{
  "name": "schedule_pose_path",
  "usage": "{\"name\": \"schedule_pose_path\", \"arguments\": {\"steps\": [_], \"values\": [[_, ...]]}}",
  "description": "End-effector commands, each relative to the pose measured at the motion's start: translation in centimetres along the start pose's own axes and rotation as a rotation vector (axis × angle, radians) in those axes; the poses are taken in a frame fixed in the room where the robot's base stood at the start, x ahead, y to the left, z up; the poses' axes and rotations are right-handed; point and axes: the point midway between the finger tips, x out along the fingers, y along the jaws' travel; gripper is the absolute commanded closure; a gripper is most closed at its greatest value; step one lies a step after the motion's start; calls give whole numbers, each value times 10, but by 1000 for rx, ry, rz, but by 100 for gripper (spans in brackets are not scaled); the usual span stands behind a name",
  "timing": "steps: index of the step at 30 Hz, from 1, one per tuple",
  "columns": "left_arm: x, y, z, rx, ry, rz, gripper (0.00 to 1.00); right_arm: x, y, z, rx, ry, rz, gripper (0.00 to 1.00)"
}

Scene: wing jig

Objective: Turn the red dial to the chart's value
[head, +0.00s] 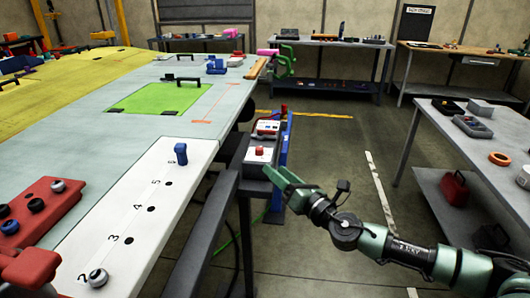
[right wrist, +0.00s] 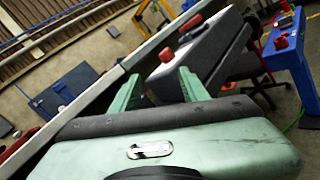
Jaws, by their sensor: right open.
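A small red dial (head: 260,151) stands on the pale top of a grey box (head: 252,171) fixed at the table's right side. My right gripper (head: 277,180) is just right of and nearer than this box, with its fingers toward it. In the right wrist view the open, empty fingers (right wrist: 158,88) point toward the grey box (right wrist: 185,60), which carries two red knobs, one nearer (right wrist: 166,54) and one farther (right wrist: 194,23). The fingers appear apart from both. I cannot read the dial's setting or make out a chart value.
A white numbered strip (head: 130,235) holds a blue peg (head: 181,153) and a grey knob (head: 97,277). A red block (head: 45,205) lies left of it. A blue post (head: 285,150) stands right of the grey box. A side table (head: 490,165) is at right; floor lies between.

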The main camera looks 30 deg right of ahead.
Motion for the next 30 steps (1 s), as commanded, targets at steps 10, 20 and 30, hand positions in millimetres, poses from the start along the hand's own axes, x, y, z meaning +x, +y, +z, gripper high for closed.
{"name": "schedule_pose_path", "arguments": {"steps": [10, 20, 30], "values": [[-4, 0, 0, 0, 0, 0, 51, 19, -19, 31, -501, 122, 101, 55], [-25, 0, -2, 0, 0, 0, 51, 65, -13, 25, -492, 119, 102, 55], [-27, 0, -3, 0, 0, 0, 51, 91, -13, 18, -494, 122, 102, 55]]}}
